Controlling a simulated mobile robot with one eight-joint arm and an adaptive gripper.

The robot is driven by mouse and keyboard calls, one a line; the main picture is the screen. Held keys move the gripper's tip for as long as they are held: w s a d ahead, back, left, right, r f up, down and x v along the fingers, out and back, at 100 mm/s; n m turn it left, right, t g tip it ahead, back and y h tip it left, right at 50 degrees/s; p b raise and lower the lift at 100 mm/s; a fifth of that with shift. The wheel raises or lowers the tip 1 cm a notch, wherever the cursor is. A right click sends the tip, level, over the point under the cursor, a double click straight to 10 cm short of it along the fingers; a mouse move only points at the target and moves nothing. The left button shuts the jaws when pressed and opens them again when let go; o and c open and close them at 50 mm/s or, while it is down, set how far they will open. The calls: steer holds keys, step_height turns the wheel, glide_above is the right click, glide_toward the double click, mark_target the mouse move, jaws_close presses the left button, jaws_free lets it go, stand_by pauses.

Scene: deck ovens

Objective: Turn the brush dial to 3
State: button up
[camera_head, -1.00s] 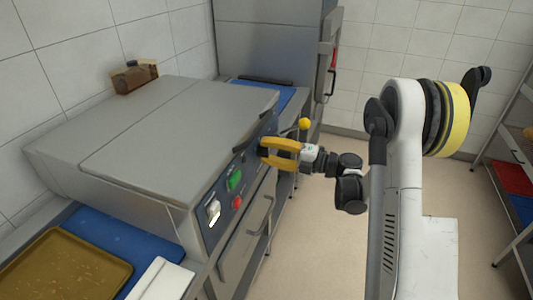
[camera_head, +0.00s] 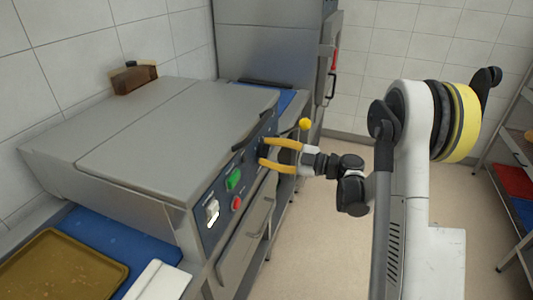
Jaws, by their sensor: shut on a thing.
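The machine's dark blue control panel (camera_head: 217,225) faces right, with several controls along it. My gripper (camera_head: 264,153) is at the far part of this panel, its two yellow fingers one above the other. They are closed around a small dark knob, the brush dial (camera_head: 262,154), which is mostly hidden between the fingertips. The dial's markings and pointer are too small to read.
A green switch (camera_head: 234,179), a red button (camera_head: 236,203) and a pale lit switch (camera_head: 212,210) sit nearer on the panel. A handle (camera_head: 262,219) is below. A yellow ball-topped lever (camera_head: 305,124) stands behind the gripper. Brown tray (camera_head: 62,275) front left.

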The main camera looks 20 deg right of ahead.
steer(key=shift+m, duration=0.5)
steer(key=o, duration=1.2)
steer(key=v, duration=1.2)
steer(key=shift+w+r, duration=0.1)
